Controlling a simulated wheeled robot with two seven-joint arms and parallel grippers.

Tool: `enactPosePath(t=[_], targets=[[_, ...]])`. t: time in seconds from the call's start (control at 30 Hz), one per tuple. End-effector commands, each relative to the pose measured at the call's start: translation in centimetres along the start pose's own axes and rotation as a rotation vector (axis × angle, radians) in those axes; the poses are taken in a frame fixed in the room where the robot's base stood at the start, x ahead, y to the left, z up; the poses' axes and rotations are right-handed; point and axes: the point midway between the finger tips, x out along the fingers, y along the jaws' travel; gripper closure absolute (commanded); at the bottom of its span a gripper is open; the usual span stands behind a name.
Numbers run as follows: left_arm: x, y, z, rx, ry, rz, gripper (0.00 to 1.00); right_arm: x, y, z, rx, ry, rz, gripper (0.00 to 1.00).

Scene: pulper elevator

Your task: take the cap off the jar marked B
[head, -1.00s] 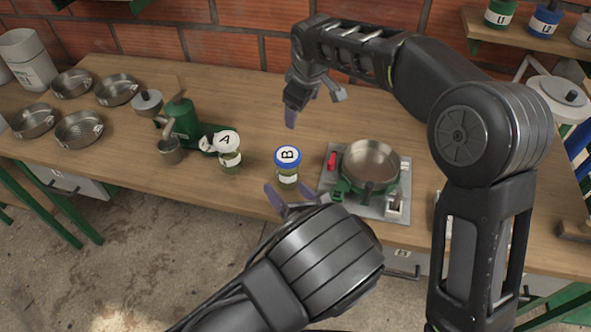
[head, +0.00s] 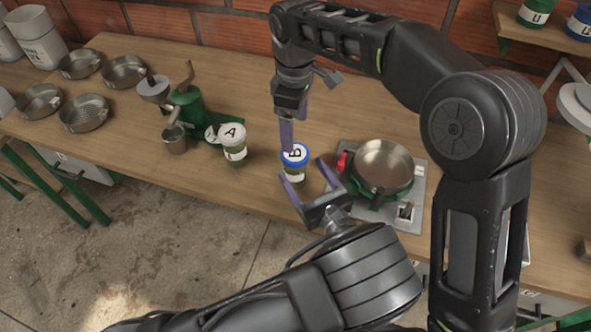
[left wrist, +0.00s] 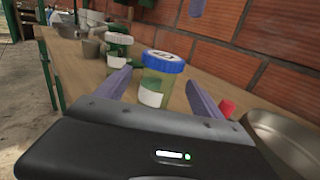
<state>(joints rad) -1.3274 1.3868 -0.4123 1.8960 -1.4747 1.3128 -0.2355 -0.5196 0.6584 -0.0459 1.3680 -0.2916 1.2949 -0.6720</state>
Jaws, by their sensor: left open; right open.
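The jar marked B (head: 294,173) stands upright on the workbench, with its blue cap (head: 297,154) on. In the left wrist view the jar (left wrist: 155,86) and its blue cap (left wrist: 164,61) sit ahead, between the fingers. My left gripper (head: 308,179) is open, low in front of the jar, its fingers pointing at it from either side; contact cannot be told. My right gripper (head: 289,147) is open, pointing down just above the cap and partly covering it in the head view. Whether its fingers touch the cap is unclear.
Jar A (head: 233,150) stands left of jar B, near a green grinder (head: 187,105). A pan (head: 383,162) on a small burner stands close on the right, with a red knob (head: 343,160). Several metal bowls (head: 84,113) are far left. Bench between A and B is clear.

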Motion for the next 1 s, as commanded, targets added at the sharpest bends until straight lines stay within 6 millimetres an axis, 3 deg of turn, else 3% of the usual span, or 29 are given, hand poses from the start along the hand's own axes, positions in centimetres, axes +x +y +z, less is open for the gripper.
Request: enactPosePath(t=[0.17, 0.6, 1.0], targets=[[1.2, 0.1, 0.0, 0.0, -0.001, 0.004, 0.22, 0.0, 0.0, 0.0, 0.001, 0.0, 0.001, 0.21], [7.1, 0.1, 0.0, 0.0, 0.0, 0.002, 0.22, 0.0, 0.1, 0.0, 0.002, 0.0, 0.001, 0.21], [7.8, 0.0, 0.0, 0.0, 0.0, 0.0, 0.23, 0.0, 0.1, 0.0, 0.002, 0.0, 0.001, 0.21]])
